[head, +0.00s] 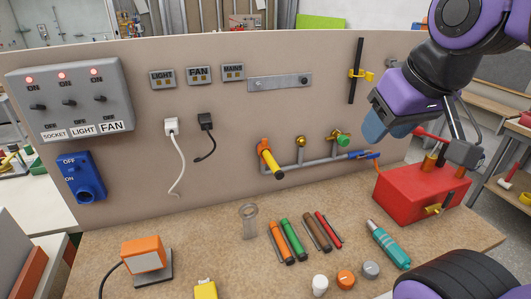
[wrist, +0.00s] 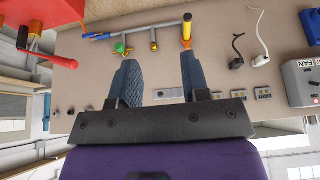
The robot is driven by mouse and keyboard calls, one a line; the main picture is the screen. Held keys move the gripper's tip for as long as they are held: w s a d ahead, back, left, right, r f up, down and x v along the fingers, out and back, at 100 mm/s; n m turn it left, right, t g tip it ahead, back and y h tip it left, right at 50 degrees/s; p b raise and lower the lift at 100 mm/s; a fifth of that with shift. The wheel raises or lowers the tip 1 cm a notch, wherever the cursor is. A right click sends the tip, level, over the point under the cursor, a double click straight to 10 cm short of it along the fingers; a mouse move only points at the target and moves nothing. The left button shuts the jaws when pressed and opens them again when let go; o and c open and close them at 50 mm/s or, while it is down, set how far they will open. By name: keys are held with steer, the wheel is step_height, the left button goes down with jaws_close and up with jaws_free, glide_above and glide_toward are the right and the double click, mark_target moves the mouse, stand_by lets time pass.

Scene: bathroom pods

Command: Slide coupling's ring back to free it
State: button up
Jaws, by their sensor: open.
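A grey pipe (head: 310,163) runs along the panel. At its right end is a small blue coupling (head: 362,154), close to the red box (head: 420,192). The coupling's ring is too small to make out. In the wrist view the coupling (wrist: 91,36) shows at the upper left, beside the red box. My gripper (head: 385,127) hangs in the air above and in front of the coupling, apart from it. In the wrist view its two blue fingers (wrist: 155,58) are spread with nothing between them.
The pipe carries a yellow-handled valve (head: 270,160), a brass fitting (head: 300,141) and a green knob (head: 337,137). The red box has a red-handled crank (head: 430,133) near my gripper. Coloured tubes (head: 290,240) and a teal screwdriver (head: 388,244) lie on the bench.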

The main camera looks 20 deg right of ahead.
stand_by(0.3)
